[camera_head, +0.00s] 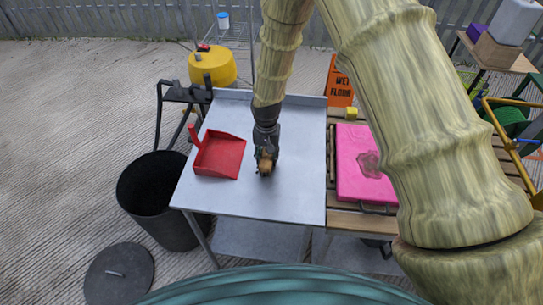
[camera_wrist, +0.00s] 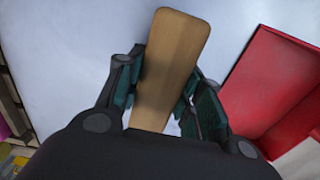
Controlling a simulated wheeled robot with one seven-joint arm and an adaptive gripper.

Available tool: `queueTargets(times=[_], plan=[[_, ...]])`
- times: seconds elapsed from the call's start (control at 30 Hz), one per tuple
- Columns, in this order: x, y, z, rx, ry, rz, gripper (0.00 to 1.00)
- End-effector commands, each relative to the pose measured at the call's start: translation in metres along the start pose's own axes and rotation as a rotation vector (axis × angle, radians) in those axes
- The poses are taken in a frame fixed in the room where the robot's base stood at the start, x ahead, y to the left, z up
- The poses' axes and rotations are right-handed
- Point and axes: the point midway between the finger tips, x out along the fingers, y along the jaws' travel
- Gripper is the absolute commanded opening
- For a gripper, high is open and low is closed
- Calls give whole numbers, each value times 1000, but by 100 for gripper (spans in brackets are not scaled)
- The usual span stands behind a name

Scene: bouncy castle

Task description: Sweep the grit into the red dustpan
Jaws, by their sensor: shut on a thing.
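The red dustpan (camera_head: 219,155) lies on the left part of the grey metal table, its handle pointing up and left. In the wrist view the dustpan (camera_wrist: 272,85) is at the right, beside my gripper. My gripper (camera_head: 266,160) is just right of the dustpan, low over the table. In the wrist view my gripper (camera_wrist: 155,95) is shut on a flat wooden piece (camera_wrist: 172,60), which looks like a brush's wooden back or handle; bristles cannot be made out. I cannot make out any grit in either view.
The metal table (camera_head: 290,190) has bare room in front and right of my gripper. A pink case (camera_head: 358,165) lies on the wooden slats to the right. A black bin (camera_head: 150,190) stands left of the table, a yellow container (camera_head: 213,68) behind it.

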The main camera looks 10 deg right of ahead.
Motion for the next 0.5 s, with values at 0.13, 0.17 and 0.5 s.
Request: queueTargets(times=[0.13, 0.17, 0.5], plan=[[0, -5, 0, 0, 1, -1, 16], [0, -5, 0, 1, 0, -1, 16], [0, -6, 0, 1, 0, -1, 16]])
